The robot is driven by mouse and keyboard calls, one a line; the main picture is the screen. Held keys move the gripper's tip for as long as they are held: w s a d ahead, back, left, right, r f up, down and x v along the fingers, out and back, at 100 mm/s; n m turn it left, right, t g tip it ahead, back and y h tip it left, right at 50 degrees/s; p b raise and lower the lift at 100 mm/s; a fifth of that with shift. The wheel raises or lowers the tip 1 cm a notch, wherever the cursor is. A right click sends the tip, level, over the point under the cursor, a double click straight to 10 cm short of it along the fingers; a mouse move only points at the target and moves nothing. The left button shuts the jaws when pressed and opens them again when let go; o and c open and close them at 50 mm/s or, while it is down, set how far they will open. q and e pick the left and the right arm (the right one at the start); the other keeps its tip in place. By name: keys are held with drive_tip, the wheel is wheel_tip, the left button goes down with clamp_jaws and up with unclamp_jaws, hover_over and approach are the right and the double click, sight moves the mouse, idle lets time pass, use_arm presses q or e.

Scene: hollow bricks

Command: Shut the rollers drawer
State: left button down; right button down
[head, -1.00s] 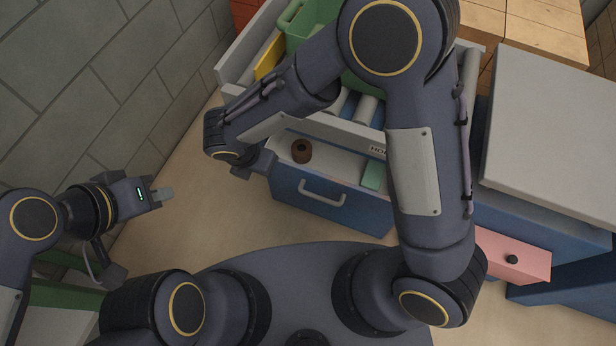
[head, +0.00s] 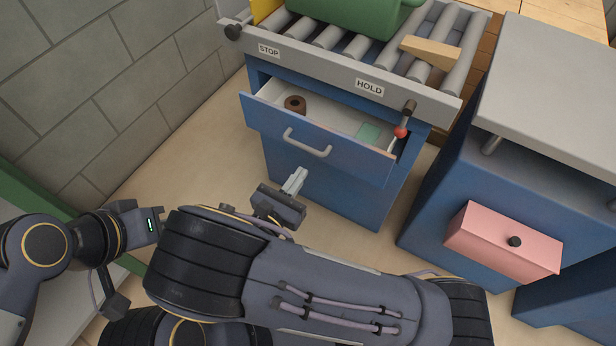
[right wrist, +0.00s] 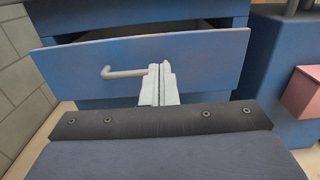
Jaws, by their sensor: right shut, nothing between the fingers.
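The rollers drawer (head: 315,142) is a blue-fronted drawer with a grey bar handle, under the roller bench. It stands partly open and shows a pale inside. In it are a brown roll (head: 295,104) and a flat green piece (head: 367,133). My right gripper (head: 297,178) is shut and empty, in front of the drawer front and below the handle in the head view. In the right wrist view its closed fingers (right wrist: 159,84) overlap the drawer front at the right end of the handle; contact cannot be told. My left gripper (head: 150,212) is at the lower left, fingertips not clear.
The roller bench (head: 330,75) carries a green bin (head: 355,15), a wooden wedge (head: 432,52), STOP and HOLD labels and a red-knobbed lever (head: 403,124). Grey block wall at left.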

sight(330, 133)
drive_tip(key=b+x, duration=0.2)
drive_tip(key=x, duration=0.9)
drive_tip(key=shift+w+d, duration=0.2)
drive_tip(key=shift+d, duration=0.05)
drive_tip(key=shift+w+d, duration=0.1)
drive_tip(key=shift+w, duration=0.1)
drive_tip(key=x, duration=0.9)
drive_tip(key=shift+r, duration=0.15)
